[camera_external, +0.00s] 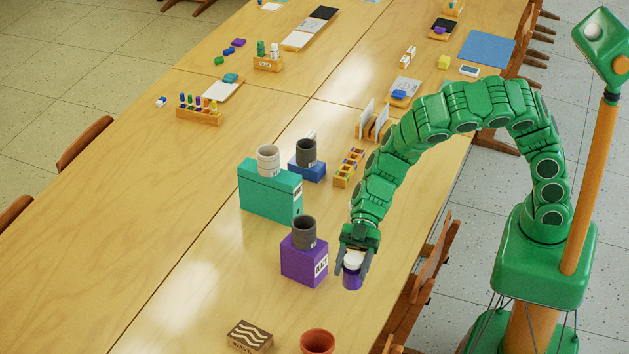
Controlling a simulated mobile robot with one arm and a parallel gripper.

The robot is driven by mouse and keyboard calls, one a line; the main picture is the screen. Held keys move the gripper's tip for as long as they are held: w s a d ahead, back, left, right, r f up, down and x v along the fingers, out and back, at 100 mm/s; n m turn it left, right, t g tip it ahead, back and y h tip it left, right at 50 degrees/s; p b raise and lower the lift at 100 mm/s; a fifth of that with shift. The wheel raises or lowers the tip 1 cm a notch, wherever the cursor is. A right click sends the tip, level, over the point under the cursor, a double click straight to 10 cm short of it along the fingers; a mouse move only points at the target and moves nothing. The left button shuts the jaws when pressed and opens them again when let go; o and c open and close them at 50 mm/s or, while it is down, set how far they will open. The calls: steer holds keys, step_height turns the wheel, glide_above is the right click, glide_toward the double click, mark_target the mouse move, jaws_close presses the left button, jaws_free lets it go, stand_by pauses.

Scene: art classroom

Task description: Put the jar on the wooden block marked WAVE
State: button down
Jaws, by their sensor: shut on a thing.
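The jar (352,280) is purple with a white lid or upper part. My gripper (354,264) points down and is shut on the jar, its fingers on either side of it. The jar hangs near the right edge of the table; I cannot tell its exact height. The wooden block marked WAVE (250,337) lies at the front of the table, with pale wavy lines on its top and the word on its front side. Its top is bare. It is to the lower left of my gripper, apart from it.
A terracotta pot (318,342) stands right of the block. A purple box (304,262) with a dark cup (303,232) stands just left of my gripper. A teal box (268,194) with a beige cup (268,160) is behind. The table's left front (180,270) is clear.

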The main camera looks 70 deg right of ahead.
steer(key=w+a+r+m+t, duration=0.4)
steer(key=w+a, duration=0.6)
glide_above(246, 338)
steer(key=shift+f, duration=6.5)
steer(key=shift+c, duration=1.8)
jaws_free()
